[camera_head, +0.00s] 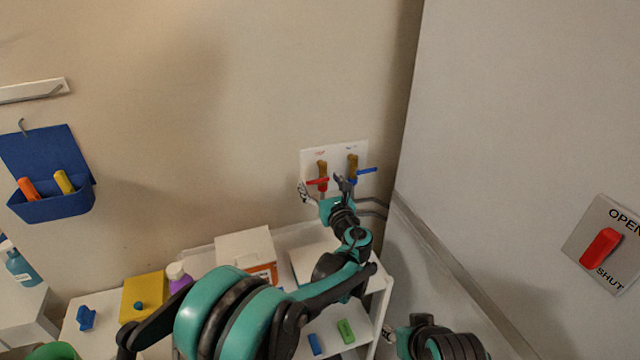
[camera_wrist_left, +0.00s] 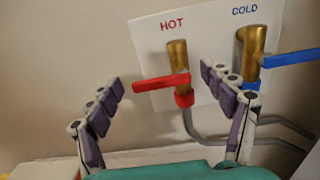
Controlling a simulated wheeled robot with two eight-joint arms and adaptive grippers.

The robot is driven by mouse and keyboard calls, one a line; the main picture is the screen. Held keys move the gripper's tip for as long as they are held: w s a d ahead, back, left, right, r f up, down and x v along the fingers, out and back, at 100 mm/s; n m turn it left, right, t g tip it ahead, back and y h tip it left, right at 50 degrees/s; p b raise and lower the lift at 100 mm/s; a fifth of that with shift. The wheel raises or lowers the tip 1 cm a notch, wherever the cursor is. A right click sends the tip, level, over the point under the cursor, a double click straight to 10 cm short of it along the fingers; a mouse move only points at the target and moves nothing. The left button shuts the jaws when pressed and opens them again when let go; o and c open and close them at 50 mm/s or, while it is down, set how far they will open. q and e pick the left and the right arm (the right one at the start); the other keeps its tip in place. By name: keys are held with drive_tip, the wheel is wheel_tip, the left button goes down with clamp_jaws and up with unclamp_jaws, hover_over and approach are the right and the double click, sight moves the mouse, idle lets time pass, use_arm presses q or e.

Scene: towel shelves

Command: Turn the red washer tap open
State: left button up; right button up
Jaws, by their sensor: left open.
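The red-handled tap (camera_head: 317,181) is on a white wall plate, with a brass body (camera_wrist_left: 178,55) under the word HOT in the left wrist view. Its red lever (camera_wrist_left: 160,83) lies nearly level, across the upright body, pointing left. My left gripper (camera_head: 322,192) is in front of the plate. In the left wrist view my left gripper (camera_wrist_left: 161,80) is open, its fingers either side of the lever, with nothing clearly held. I cannot tell if a finger touches the lever. Part of my right arm shows at the bottom of the head view; its jaws are unclear.
A blue-handled tap (camera_head: 366,170), marked COLD, is close on the right. Grey hoses (camera_wrist_left: 215,140) run below the taps. A shelf unit (camera_head: 384,300) with a white box (camera_head: 243,246) stands below. A red OPEN/SHUT switch (camera_head: 600,247) is on the right panel.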

use_arm(q)
drive_tip(key=shift+c, duration=0.4)
drive_tip(key=c, duration=1.1)
drive_tip(key=shift+o, duration=0.2)
drive_tip(key=shift+n, duration=0.3)
drive_tip(key=shift+w+d+f+n+b, duration=0.1)
drive_tip(key=shift+d+f+n+b, duration=0.4)
drive_tip(key=shift+n, duration=2.4)
drive_tip(key=shift+w+d+f+n+b, duration=0.2)
drive_tip(key=shift+f+n, duration=0.45)
drive_tip(key=shift+n, duration=2.25)
drive_tip(key=shift+s+d+f+n+b, duration=0.1)
drive_tip(key=shift+d+f+n+b, duration=0.3)
drive_tip(key=shift+n, duration=2.5)
drive_tip(key=shift+a+f, duration=0.15)
drive_tip(key=shift+f, duration=0.05)
